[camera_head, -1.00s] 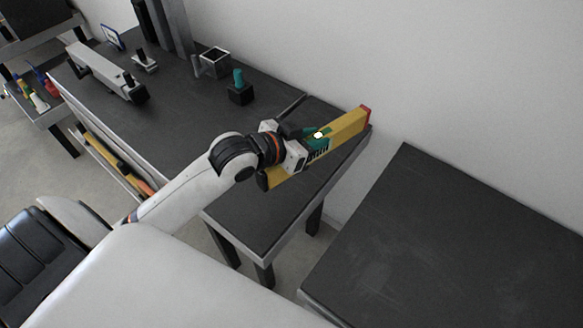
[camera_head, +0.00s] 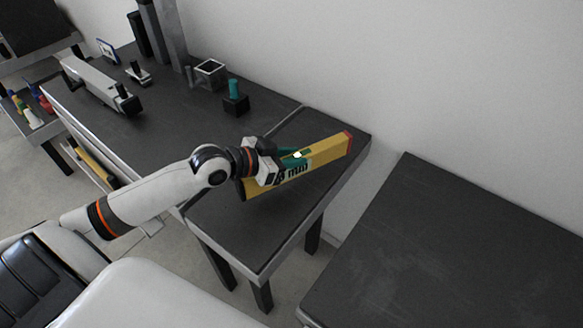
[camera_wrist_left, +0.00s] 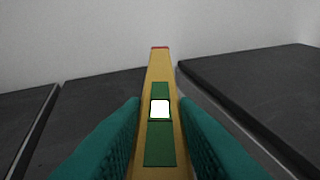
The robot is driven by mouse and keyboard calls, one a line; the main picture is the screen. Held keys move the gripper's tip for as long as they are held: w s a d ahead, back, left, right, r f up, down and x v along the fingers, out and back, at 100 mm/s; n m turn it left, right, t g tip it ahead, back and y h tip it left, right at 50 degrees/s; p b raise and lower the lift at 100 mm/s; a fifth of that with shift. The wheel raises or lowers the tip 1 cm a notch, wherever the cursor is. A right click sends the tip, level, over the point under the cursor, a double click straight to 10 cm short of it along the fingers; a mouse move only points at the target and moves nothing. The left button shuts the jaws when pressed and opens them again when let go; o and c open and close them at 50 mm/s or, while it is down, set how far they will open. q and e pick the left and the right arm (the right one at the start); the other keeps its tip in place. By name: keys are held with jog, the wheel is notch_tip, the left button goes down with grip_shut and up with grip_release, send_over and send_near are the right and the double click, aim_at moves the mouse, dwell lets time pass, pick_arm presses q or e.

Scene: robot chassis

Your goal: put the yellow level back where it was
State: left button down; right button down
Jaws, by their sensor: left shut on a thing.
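The yellow level (camera_head: 325,154) has red end trim, a green strip and a bright white window on its top. My left gripper (camera_head: 283,162) is shut on the level near its middle, with teal fingers on both sides. The level is over the right end of the dark workbench (camera_head: 240,217), slanting up to the right toward the wall. I cannot tell whether it touches the bench top. In the left wrist view the level (camera_wrist_left: 160,73) runs straight away between the two fingers (camera_wrist_left: 158,140). My right gripper is not in view.
A black block with a teal peg (camera_head: 235,104), an open square frame (camera_head: 210,72) and a long grey tool (camera_head: 98,84) stand on the bench. A separate dark table (camera_head: 450,240) is at the right, across a gap. A side table (camera_head: 40,120) holds several coloured items.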

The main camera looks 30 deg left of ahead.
pick_arm(q)
jog(key=shift+f, duration=1.6)
jog(key=shift+f, duration=0.15)
jog(key=c, duration=1.1)
grip_release()
